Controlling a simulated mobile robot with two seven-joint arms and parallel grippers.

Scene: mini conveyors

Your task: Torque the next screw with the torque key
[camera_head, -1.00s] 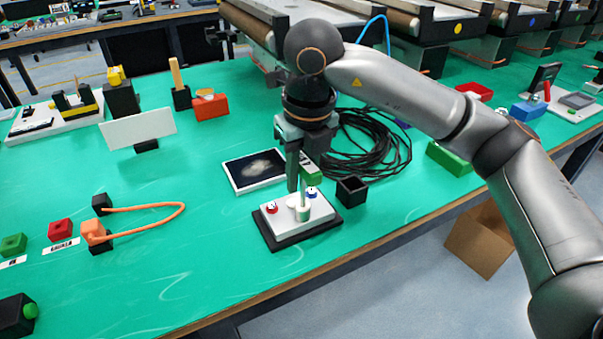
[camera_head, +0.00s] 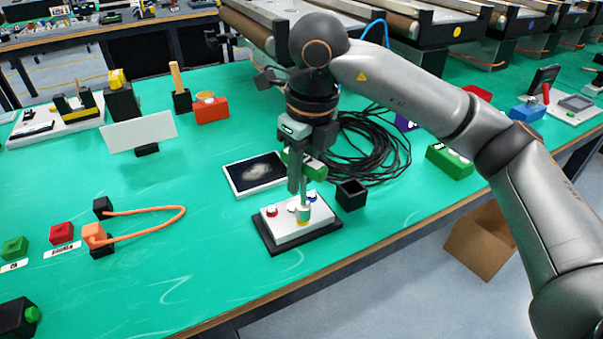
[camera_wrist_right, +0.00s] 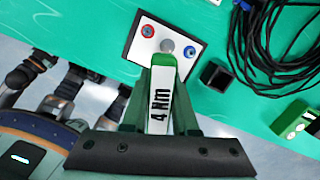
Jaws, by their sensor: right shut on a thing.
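My right gripper (camera_head: 298,175) is shut on the green torque key (camera_head: 313,166), whose white label reads "4 Nm" in the right wrist view (camera_wrist_right: 160,105). The key's shaft points down at the white screw block (camera_head: 282,234), at its front right part. The block sits on a black base (camera_head: 320,232). A red screw (camera_head: 271,211) is at its left, a silver one (camera_head: 292,206) in the middle and a blue one (camera_head: 311,196) at the back right. A yellow band shows at the shaft's foot; the contact there is too small to tell. My left gripper is out of view.
A black open box (camera_head: 351,195) stands right of the block. A coiled black cable (camera_head: 375,150) and a dark picture panel (camera_head: 256,172) lie behind. An orange cable (camera_head: 150,209) lies to the left. The table's front edge is close; the mat left of the block is clear.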

